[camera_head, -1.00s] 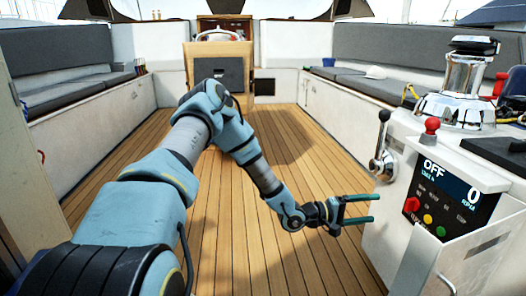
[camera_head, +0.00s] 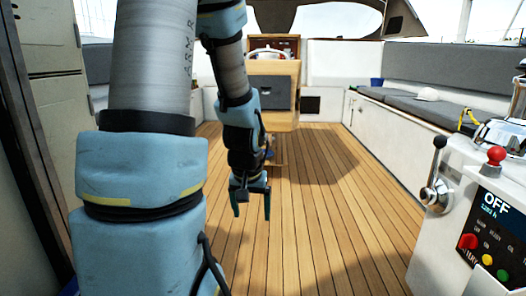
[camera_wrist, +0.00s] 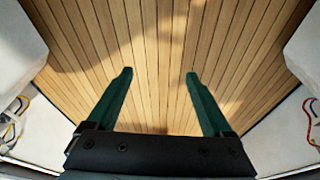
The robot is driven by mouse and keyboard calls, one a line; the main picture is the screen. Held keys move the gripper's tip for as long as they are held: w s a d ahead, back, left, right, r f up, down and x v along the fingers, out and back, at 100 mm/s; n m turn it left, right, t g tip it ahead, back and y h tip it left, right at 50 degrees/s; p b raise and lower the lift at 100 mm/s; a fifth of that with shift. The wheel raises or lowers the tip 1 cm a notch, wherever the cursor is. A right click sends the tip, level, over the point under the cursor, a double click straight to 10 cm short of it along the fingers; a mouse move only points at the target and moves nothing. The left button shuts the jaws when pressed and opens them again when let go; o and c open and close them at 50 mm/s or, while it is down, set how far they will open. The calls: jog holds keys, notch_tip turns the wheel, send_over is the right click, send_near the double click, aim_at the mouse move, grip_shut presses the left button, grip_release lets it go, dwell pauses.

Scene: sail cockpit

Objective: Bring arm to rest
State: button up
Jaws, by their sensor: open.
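My gripper (camera_head: 252,208) hangs below my blue and grey arm near the middle of the head view, its fingers pointing down. In the wrist view my gripper (camera_wrist: 160,73) shows two dark green fingers spread well apart, with only plank floor between and beyond them. It is open and empty. My upper arm fills the left part of the head view, and the forearm folds down from the top.
The wooden floor (camera_head: 315,215) is clear. The control panel (camera_head: 492,228) with a chrome lever (camera_head: 436,180) and red-knobbed lever (camera_head: 495,160) stands at right. Cushioned benches (camera_head: 420,108) line the right side; the helm pedestal (camera_head: 270,90) stands at the back.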

jog(key=s+a+r+g, duration=0.1)
jog(key=s+a+r, duration=0.25)
jog(key=s, duration=0.35)
notch_tip(320, 180, up, 31)
jog(key=p, duration=3.1)
jog(key=shift+w+a+f+n, duration=0.15)
jog(key=shift+f+n, duration=0.05)
jog(key=shift+n, duration=0.1)
